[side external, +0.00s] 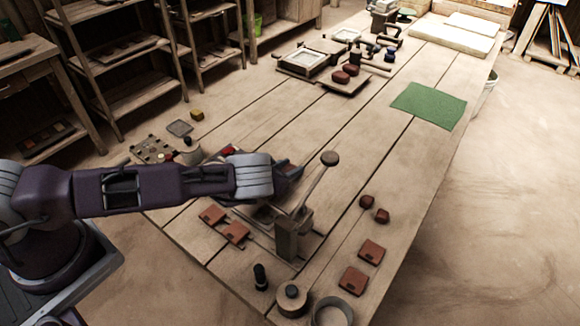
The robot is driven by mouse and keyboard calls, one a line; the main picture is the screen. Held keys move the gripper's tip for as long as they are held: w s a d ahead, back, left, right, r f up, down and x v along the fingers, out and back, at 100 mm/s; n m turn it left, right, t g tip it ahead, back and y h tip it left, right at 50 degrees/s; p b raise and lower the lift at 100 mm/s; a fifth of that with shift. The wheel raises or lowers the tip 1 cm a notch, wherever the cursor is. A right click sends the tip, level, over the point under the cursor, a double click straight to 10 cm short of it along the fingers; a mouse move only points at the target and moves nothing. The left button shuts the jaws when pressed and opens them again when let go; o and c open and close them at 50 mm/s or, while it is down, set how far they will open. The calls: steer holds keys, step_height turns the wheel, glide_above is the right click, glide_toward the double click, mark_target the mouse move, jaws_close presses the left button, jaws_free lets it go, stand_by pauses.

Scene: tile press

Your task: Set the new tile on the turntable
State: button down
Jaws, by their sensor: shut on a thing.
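My gripper (287,184) is low over the bed of the tile press (293,236), left of its raised lever (316,178). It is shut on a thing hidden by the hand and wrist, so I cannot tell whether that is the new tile. Two reddish-brown tiles (212,214) (235,232) lie left of the press, and two more (371,251) (353,280) lie to its right. A small round stand with a green top (407,14) at the far end of the table may be the turntable; it is too small to be sure.
Two clay lumps (375,209) lie right of the press. A dark bottle (260,277), a round lidded pot (292,298) and a grey ring (333,312) stand at the near edge. A green mat (429,105) lies farther back. The middle of the table is mostly clear.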

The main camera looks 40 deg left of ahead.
steer(key=c, duration=0.9)
jaws_free()
steer(key=shift+o, duration=0.2)
steer(key=shift+d, duration=0.1)
steer(key=shift+s+r, duration=0.25)
steer(key=shift+v, duration=0.9)
step_height(320, 180, up, 7)
steer(key=shift+s+r, duration=0.2)
steer(key=shift+s, duration=0.1)
